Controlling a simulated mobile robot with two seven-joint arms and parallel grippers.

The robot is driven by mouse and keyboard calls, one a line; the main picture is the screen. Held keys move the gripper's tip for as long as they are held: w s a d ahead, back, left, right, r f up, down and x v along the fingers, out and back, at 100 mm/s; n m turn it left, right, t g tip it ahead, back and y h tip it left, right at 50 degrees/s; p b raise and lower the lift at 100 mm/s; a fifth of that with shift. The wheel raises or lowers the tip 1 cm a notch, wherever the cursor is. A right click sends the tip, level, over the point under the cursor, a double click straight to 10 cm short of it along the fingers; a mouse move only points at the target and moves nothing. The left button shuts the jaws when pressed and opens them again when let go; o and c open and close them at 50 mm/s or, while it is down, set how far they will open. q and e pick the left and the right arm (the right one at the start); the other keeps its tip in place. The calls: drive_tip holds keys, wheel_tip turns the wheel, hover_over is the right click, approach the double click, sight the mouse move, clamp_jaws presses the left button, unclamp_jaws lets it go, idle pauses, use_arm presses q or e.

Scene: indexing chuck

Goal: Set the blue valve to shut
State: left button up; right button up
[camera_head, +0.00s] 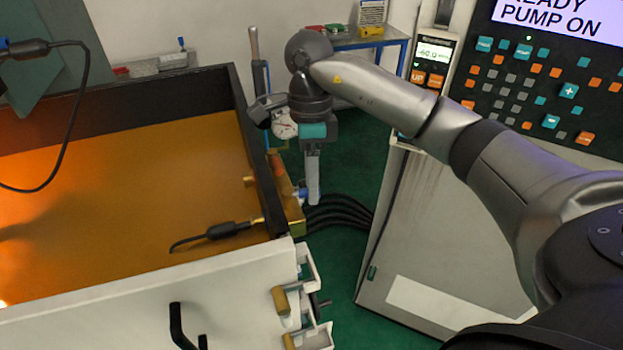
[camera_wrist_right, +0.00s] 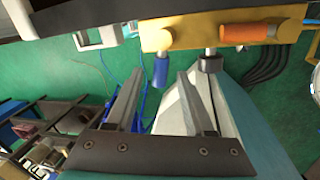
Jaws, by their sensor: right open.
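The blue valve (camera_wrist_right: 161,70) is a small blue handle hanging from the brass-coloured manifold (camera_wrist_right: 190,37) in the wrist view. In the head view the blue valve (camera_head: 302,193) is a small patch, partly hidden by my right gripper (camera_head: 313,198). In the wrist view my right gripper (camera_wrist_right: 159,80) is open, and the blue handle shows between its two fingertips. I cannot tell whether a finger touches it. The handle points roughly along the fingers. My left gripper is not in view.
An orange handle (camera_wrist_right: 248,33) is on the same manifold, right of the blue one. Black hoses (camera_head: 340,212) run from the manifold to the grey cabinet (camera_head: 450,245). The amber-floored tray (camera_head: 130,180) is at left, with a black cable connector (camera_head: 222,230). Green floor shows between.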

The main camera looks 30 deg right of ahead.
drive_tip(key=shift+f, duration=0.1)
clamp_jaws()
idle(0.4)
